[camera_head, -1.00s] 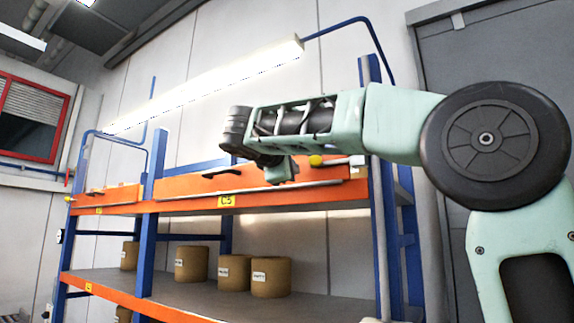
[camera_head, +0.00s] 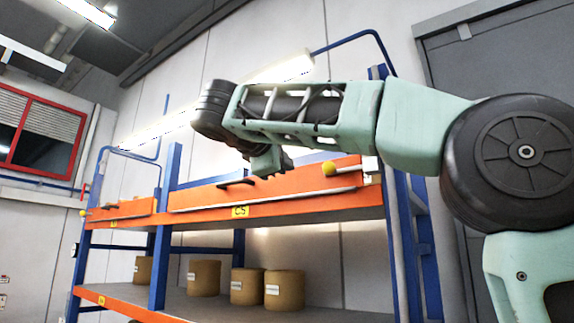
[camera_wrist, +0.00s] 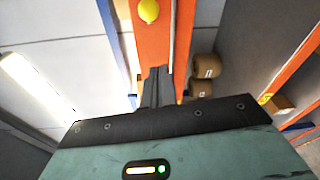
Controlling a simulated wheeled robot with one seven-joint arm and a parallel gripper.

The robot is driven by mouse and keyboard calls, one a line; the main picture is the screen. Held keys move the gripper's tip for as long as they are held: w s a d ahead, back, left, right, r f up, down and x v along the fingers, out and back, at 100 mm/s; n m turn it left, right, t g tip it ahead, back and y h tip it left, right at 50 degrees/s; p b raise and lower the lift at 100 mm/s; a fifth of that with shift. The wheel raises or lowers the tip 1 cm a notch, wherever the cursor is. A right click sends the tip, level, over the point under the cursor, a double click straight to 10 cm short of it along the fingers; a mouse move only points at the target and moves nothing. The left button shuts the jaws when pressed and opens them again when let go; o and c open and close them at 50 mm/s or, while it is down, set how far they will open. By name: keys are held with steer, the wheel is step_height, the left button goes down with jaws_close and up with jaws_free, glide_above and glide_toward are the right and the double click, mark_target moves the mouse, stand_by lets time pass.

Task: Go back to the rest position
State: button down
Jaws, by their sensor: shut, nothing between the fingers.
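My gripper (camera_wrist: 158,72) shows in the wrist view with its dark fingers together and nothing between them. It points towards an orange shelf beam, which shows beyond the fingertips; I cannot tell the exact gap. The wrist hangs just in front of that beam. The fingers themselves are hard to make out in the head view.
A blue and orange rack (camera_head: 290,205) stands ahead, with several brown label rolls (camera_head: 285,290) on its lower shelf. A yellow knob (camera_head: 329,168) sits at the upper beam and also shows in the wrist view (camera_wrist: 149,11). A lit lamp (camera_head: 285,69) hangs above.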

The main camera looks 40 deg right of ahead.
stand_by(0.3)
steer(key=a+f+n+g+y, duration=0.1)
steer(key=a+f+n+y, duration=0.4)
steer(key=f, duration=1.1)
steer(key=a+f+n+y, duration=0.1)
steer(key=a+f+y, duration=0.4)
steer(key=a+f, duration=0.8)
steer(key=s+a+f+m+g+y, duration=0.1)
steer(key=s+f+m+g+y, duration=0.2)
steer(key=s+f, duration=0.9)
steer(key=s+a+f+m+g+y, duration=0.1)
steer(key=s+f+g, duration=0.3)
steer(key=s+f, duration=0.8)
step_height(320, 180, down, 4)
steer(key=shift+a+f+m+y+b, duration=0.1)
steer(key=shift+a+m+y+b, duration=0.25)
steer(key=shift+m+y, duration=0.55)
steer(key=shift+d, duration=0.1)
